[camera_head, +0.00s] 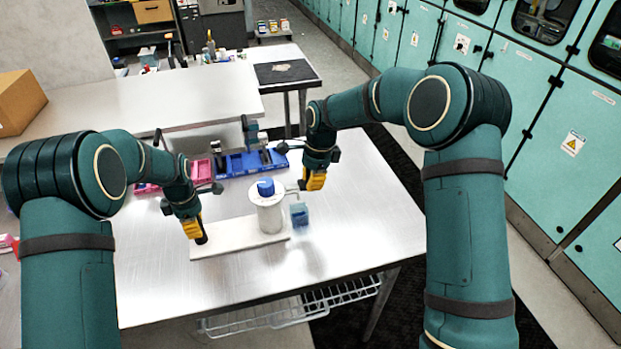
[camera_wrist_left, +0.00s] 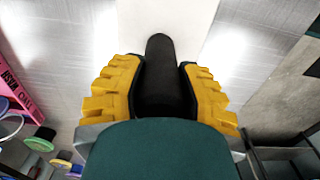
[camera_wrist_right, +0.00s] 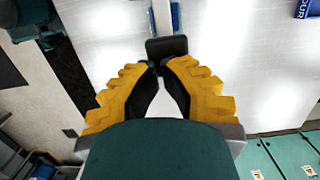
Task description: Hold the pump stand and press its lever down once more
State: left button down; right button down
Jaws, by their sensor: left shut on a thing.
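The pump stand has a long white base plate (camera_head: 228,238) on the table, with a white cylinder (camera_head: 269,212) and blue cap (camera_head: 266,187) at its right end. My left gripper (camera_head: 199,234) is shut around a black upright grip (camera_wrist_left: 160,65) at the plate's left end. My right gripper (camera_head: 313,186) is to the right of the cylinder, at about cap height. In the right wrist view its fingertips are close together, behind the black pad (camera_wrist_right: 166,46) of the white lever (camera_wrist_right: 162,14). I cannot tell whether they touch the pad.
A small blue box-like piece (camera_head: 299,214) is beside the cylinder, under the right gripper. A blue rack (camera_head: 250,163) and a pink rack (camera_head: 199,168) stand behind the stand. The metal table (camera_head: 365,215) is clear on the right and at the front.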

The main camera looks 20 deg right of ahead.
jog(key=shift+d+f+y, duration=0.2)
jog(key=shift+f+y, duration=0.4)
jog(key=shift+y, duration=0.1)
jog(key=shift+f+y, duration=0.3)
jog(key=shift+f, duration=0.1)
jog(key=shift+r, duration=0.15)
jog(key=shift+a+r, duration=0.1)
jog(key=shift+r, duration=0.6)
jog(key=shift+r, duration=0.15)
jog(key=a+r+v, duration=0.1)
jog(key=a+v, duration=0.1)
jog(key=v, duration=1.1)
jog(key=shift+a+r, duration=0.25)
jog(key=shift+a, duration=0.05)
